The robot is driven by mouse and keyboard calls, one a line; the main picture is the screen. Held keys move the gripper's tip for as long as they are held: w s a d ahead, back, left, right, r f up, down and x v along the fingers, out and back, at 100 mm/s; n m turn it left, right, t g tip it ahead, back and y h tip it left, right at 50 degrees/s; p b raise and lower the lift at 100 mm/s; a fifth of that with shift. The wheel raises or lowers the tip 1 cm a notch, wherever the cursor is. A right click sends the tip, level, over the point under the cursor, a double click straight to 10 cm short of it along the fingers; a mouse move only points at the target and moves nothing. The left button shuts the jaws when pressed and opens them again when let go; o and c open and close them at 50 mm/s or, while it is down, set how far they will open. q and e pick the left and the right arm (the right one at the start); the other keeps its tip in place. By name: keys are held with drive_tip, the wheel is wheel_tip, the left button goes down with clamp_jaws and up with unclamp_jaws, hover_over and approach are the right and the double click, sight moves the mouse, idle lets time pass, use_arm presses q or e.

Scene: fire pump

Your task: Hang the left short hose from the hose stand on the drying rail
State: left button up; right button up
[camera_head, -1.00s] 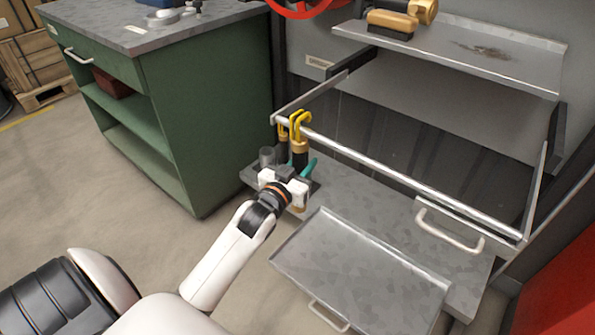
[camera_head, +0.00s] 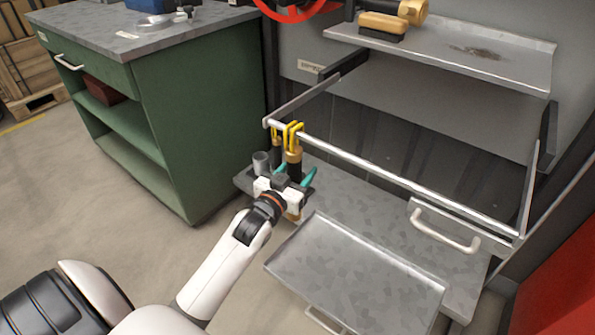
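Two short hoses with yellow hooks stand close together at the left end of the metal drying rail (camera_head: 400,187). The front hose (camera_head: 294,157) has a brass collar and a dark body. The other hose (camera_head: 277,146) is partly hidden behind it. Both hooks are at the rail, but I cannot tell whether they bear on it. My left gripper (camera_head: 294,179) is at the front hose, below its collar. Its teal fingertips show apart, on either side of the hose. The hose stand, with a grey cup (camera_head: 261,163), is mostly hidden behind the gripper. My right gripper is out of view.
A grey tray (camera_head: 355,270) is in front of the grey lower shelf (camera_head: 390,222). A green workbench (camera_head: 205,120) stands left. The rail's middle and right are clear.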

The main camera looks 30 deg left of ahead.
use_arm(q)
drive_tip(key=shift+f, duration=0.15)
drive_tip(key=shift+s, duration=0.25)
drive_tip(key=s+p, duration=0.1)
drive_tip(key=s, duration=1)
drive_tip(key=shift+s+d+p, duration=0.25)
drive_tip(key=shift+d+p, duration=0.1)
drive_tip(key=shift+d, duration=0.1)
